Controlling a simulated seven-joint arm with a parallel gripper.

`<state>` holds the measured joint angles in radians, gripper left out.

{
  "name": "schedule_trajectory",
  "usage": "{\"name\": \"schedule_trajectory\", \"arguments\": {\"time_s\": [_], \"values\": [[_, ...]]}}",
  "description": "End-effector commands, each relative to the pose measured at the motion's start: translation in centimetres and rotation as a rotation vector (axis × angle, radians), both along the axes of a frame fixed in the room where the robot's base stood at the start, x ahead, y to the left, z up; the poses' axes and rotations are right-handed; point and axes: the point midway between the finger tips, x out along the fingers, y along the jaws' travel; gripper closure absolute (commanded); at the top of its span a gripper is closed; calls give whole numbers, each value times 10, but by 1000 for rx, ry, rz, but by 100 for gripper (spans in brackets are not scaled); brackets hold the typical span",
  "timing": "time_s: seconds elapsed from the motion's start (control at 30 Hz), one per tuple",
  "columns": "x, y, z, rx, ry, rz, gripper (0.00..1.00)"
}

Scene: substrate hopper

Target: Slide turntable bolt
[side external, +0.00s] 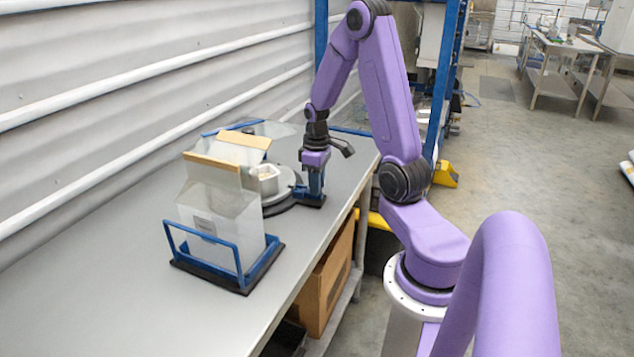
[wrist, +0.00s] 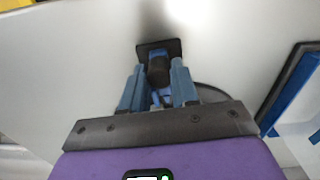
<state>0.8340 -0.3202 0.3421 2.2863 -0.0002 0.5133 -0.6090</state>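The turntable (side external: 281,184) is a round grey disc on a dark base on the bench, with a white block-like holder on top. The bolt is a dark upright knob (wrist: 158,71) with some blue on a small black plate (wrist: 174,47), beside the turntable's right side. The plate also shows in the side external view (side external: 310,200). My gripper (side external: 315,188) points down over the bolt. In the wrist view its two blue-grey fingers (wrist: 158,78) stand on either side of the knob, very near it. Whether they press on it cannot be told.
A clear hopper (side external: 222,212) in a blue frame (side external: 240,272) stands left of the turntable, with another clear panel behind. A corrugated wall (side external: 120,70) bounds the bench's back. The bench front (side external: 130,300) is bare. A blue frame also shows at the right in the wrist view (wrist: 290,100).

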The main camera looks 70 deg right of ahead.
Motion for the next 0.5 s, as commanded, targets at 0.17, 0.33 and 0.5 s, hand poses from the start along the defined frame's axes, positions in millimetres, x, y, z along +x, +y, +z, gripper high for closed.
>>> {"name": "schedule_trajectory", "arguments": {"time_s": [0.17,0.33,0.5], "values": [[0,0,0,0,0,0,88],[1,0,0,0,0,0,88],[10,0,1,-2,-3,0,88]]}}
